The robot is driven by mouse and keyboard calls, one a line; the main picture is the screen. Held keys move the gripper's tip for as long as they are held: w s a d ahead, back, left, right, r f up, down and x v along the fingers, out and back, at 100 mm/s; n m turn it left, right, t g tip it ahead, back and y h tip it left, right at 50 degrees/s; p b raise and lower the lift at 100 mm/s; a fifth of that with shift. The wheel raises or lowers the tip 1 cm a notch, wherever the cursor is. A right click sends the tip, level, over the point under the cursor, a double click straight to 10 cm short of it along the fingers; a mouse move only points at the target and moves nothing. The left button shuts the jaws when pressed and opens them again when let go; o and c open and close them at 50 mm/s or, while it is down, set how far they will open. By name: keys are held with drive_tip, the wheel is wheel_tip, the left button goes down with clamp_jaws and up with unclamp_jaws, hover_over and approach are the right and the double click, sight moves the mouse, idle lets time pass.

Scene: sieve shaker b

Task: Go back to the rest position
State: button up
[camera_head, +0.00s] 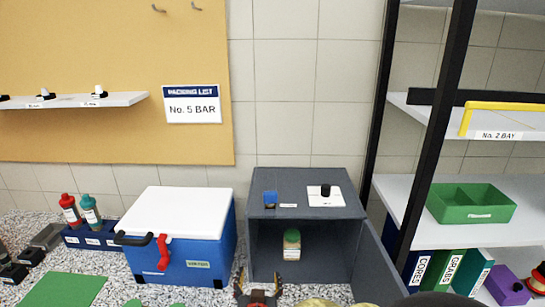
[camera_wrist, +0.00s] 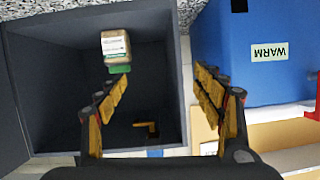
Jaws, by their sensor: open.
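My gripper (camera_head: 258,286) shows at the bottom edge of the head view, in front of the open grey cabinet (camera_head: 262,225). In the wrist view my gripper (camera_wrist: 160,78) has its two yellow-padded fingers spread wide, with nothing between them. A small jar with a green lid and a pale label (camera_head: 291,245) stands inside the cabinet. It also shows in the wrist view (camera_wrist: 116,45), upside down, beyond the left finger and apart from it. The cabinet door (camera_head: 378,262) stands open on the right.
A blue box with a white lid (camera_head: 185,225) and a "WARM" label (camera_wrist: 269,52) stands left of the cabinet. A blue rack (camera_head: 90,238) holds red and teal bottles. A black-framed shelf (camera_head: 400,185) with a green tray (camera_head: 470,205) and binders stands right.

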drive_tip(key=s+d+r+n+g+y, duration=0.1)
drive_tip(key=s+d+r+g+y, duration=0.15)
drive_tip(key=r, duration=0.25)
drive_tip(key=s+d+r+g+y, duration=0.1)
drive_tip(key=s+d+r, duration=0.2)
drive_tip(key=s+r, duration=0.15)
drive_tip(key=s+d+r+g+h, duration=0.2)
drive_tip(key=s+d+g, duration=0.3)
drive_tip(key=s+d, duration=1.2)
drive_tip(key=s+h, duration=0.1)
drive_tip(key=s, duration=0.2)
drive_tip(key=shift+r+m+h, duration=0.25)
drive_tip(key=shift+m+h, duration=0.05)
drive_tip(key=shift+h, duration=0.05)
drive_tip(key=shift+c, duration=0.7)
drive_tip(key=shift+c, duration=0.5)
